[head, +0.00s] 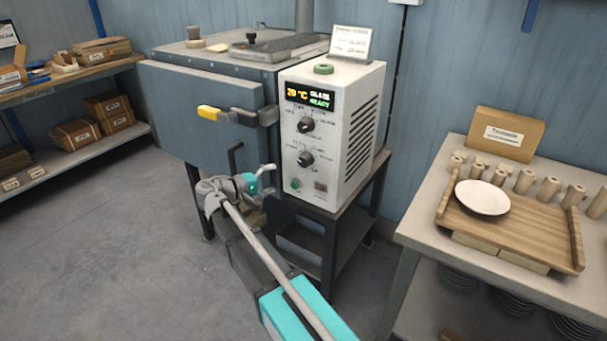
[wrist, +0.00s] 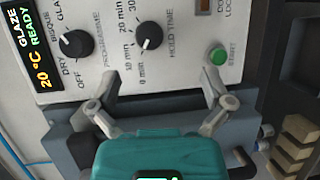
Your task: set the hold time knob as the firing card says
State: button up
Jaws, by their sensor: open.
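The hold time knob (wrist: 149,37) is a black dial on the white control box (head: 345,140). In the wrist view its white mark points down, toward the "0 min" end of the scale. It is the lower knob in the head view (head: 306,158). The firing card (head: 350,42) stands on top of the box; its small print is not legible. My gripper (wrist: 158,103) is open and empty in front of the panel. In the wrist view its fingers are spread below the hold time knob and do not touch it. In the head view my gripper (head: 266,181) is left of and below that knob.
The programme knob (wrist: 78,43) is beside the hold time knob, and the green start button (wrist: 217,56) is close to one finger. The display (head: 310,97) reads 20 °C, GLAZE, READY. The kiln (head: 190,90) with its yellow-ended handle (head: 209,112) stands left of the box.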

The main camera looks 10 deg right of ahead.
aim_at(301, 163)
jog(key=shift+w+a+r+t+h, duration=0.15)
jog(key=shift+w+a+t+h, duration=0.1)
jog(key=shift+a, duration=0.35)
jog(key=shift+w+a+r+t+h, duration=0.15)
jog(key=shift+a+t+h, duration=0.1)
jog(key=shift+a, duration=0.3)
jog(key=x, duration=1.4)
jog(key=shift+a, duration=0.1)
jog(key=c, duration=1.2)
